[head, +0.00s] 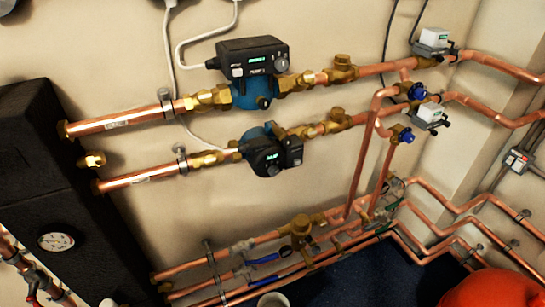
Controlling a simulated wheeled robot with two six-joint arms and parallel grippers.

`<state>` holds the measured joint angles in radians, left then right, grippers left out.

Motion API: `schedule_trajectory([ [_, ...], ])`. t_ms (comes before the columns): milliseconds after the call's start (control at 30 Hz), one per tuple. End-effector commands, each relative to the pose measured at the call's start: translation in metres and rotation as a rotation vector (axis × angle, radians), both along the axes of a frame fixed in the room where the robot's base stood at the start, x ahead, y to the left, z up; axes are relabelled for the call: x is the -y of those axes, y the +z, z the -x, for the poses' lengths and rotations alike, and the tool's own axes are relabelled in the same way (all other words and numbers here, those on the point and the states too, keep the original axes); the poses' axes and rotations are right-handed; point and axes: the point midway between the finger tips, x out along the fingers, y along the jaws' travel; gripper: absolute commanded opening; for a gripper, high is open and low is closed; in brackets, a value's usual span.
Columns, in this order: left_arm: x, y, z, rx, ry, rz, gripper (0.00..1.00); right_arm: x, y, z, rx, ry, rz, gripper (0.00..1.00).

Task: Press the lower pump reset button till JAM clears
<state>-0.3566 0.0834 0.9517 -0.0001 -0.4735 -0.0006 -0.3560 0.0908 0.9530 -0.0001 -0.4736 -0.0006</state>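The lower pump (262,152) has a blue body and a black round control head, set in the lower copper line on the wall. Its small display (272,157) is lit green, but the text is too small to read. Its reset button is too small to tell apart. The upper pump (254,75) is above it, with a black box-shaped head, a green display (257,60) and a grey knob (282,58). Neither of my grippers is in view, and nothing touches either pump.
A black insulated block (50,150) with a round gauge (57,242) stands at the left. Copper pipes with blue-handled valves (404,134) and white actuators (430,115) run at the right. A red rounded object (490,290) is at bottom right. The space before the pumps looks clear.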

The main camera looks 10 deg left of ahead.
Motion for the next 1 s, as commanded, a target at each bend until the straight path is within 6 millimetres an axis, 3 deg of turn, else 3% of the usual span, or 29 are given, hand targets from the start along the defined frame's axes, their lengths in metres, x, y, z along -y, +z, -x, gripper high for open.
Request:
schedule_trajectory([
  [367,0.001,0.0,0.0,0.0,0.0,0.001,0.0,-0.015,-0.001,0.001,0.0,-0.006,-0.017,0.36],
  [1000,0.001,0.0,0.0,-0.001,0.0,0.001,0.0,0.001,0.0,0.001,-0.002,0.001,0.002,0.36],
])
